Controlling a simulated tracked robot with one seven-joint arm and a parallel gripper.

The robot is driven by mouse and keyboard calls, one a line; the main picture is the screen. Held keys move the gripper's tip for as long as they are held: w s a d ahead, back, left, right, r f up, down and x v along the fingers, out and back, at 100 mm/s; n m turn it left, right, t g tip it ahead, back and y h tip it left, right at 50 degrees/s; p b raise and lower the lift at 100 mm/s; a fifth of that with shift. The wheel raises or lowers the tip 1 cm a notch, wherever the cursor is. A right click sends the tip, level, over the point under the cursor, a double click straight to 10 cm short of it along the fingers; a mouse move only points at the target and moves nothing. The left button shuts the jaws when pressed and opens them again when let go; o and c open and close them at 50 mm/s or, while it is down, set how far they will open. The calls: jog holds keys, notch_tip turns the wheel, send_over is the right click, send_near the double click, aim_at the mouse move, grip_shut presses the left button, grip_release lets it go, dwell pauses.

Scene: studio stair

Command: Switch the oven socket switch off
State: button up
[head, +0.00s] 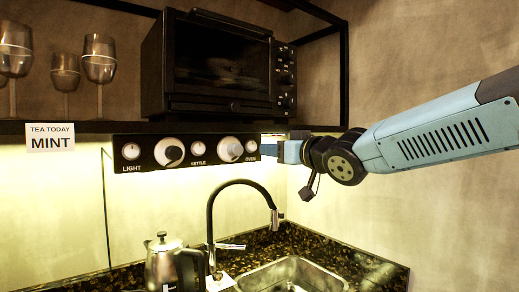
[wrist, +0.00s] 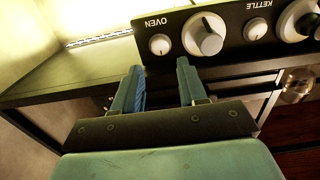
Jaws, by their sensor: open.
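The control panel (head: 214,165) hangs under the shelf in the head view. Above the OVEN label at its right end is a small round white knob (head: 251,147); a larger round dial (head: 230,149) sits left of it. In the wrist view the small OVEN knob (wrist: 160,44) and the larger dial (wrist: 203,34) are close ahead of the fingertips. I cannot tell the switch's state. My gripper (wrist: 160,70) is open and empty, its fingers apart from the small knob. In the head view my gripper (head: 287,151) is just right of the panel, its fingertips partly hidden.
A black oven (head: 220,65) stands on the shelf above. Glasses (head: 99,65) and a "MINT" card (head: 52,138) are at the left. A kettle (head: 165,265), a tall tap (head: 212,220) and a sink (head: 290,275) are below. The KETTLE knob (head: 197,149) is nearby.

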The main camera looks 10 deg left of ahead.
aim_at(253, 147)
jog(key=shift+x, duration=3.75)
